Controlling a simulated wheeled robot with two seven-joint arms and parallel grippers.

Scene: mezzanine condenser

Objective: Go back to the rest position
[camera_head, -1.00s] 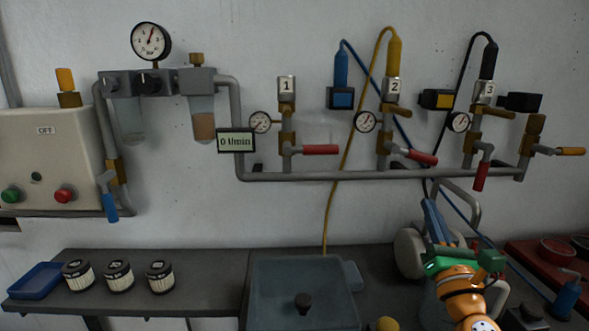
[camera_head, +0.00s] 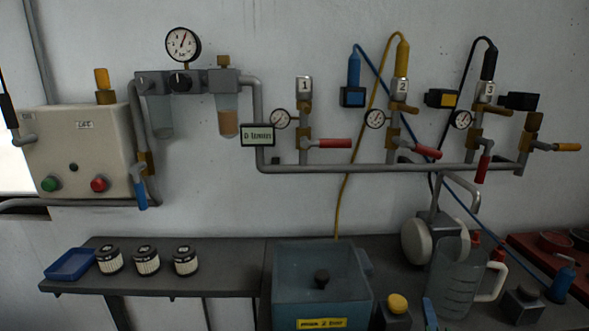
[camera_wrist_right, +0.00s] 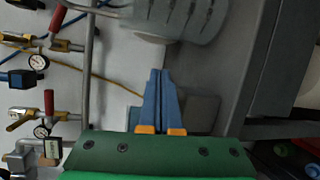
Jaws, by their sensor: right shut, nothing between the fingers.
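My right gripper (camera_head: 430,312) shows only as blue fingertips at the bottom edge of the head view, left of the clear jug (camera_head: 458,278). In the right wrist view my right gripper (camera_wrist_right: 160,85) has its two blue fingers pressed together with nothing between them. It appears apart from everything around it. The rest of the right arm is hidden below the head view. My left gripper is in neither view.
A blue-grey bin (camera_head: 318,270) and a yellow-topped button box (camera_head: 396,310) stand near the right gripper. Filters (camera_head: 146,261) and a blue tray (camera_head: 70,264) sit on the left shelf. Pipework with red-handled valves (camera_head: 335,143) runs along the wall.

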